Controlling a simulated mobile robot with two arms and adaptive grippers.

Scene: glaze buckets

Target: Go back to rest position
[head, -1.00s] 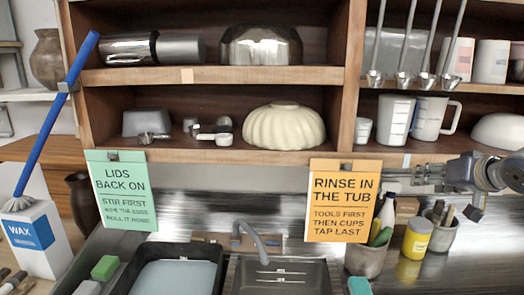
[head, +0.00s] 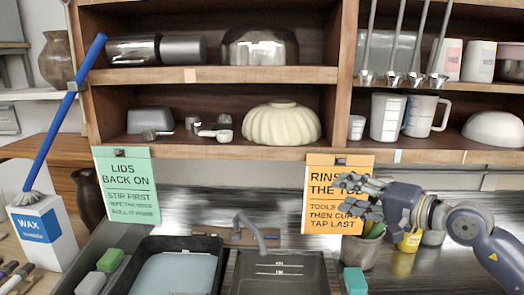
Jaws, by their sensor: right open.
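My right gripper (head: 362,202) is in front of the orange sign (head: 320,185) in the head view, its arm coming in from the right edge. Its fingers point left and are spread apart, with nothing visible between them. It hides the right part of the sign's text. Whether it touches the sign I cannot tell. My left gripper is not in view.
Below the gripper stand a pot of tools (head: 361,250) and a partly hidden yellow jar (head: 409,240). A sink (head: 280,268) with a tap (head: 255,236) and a black tray (head: 134,277) are at lower centre. Shelves (head: 210,152) with bowls and jugs rise behind.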

